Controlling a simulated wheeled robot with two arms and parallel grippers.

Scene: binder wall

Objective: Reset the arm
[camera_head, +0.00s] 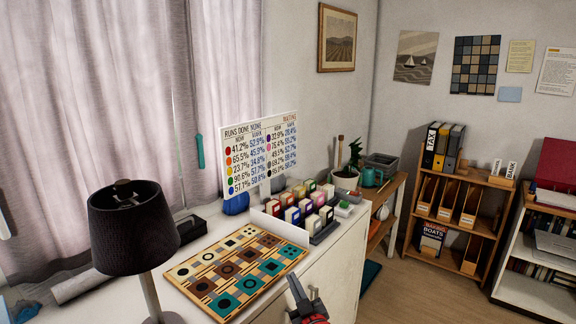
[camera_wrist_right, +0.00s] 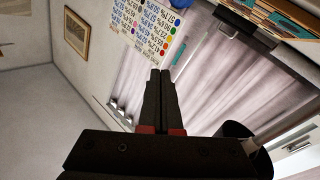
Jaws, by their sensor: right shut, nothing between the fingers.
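My right gripper (camera_head: 308,296) shows at the bottom of the head view, in front of the white cabinet's near edge. In the right wrist view its two dark fingers (camera_wrist_right: 160,75) lie side by side, shut with nothing between them. Part of my right arm is cut off by the bottom edge of the head view. My left gripper is in neither view.
A patterned board (camera_head: 237,271) lies on the white cabinet (camera_head: 335,262). Behind it stand several small binders (camera_head: 305,211) and a number chart (camera_head: 259,155). A black lamp (camera_head: 134,228) stands at left. Wooden shelves (camera_head: 462,207) stand at right, with open floor before them.

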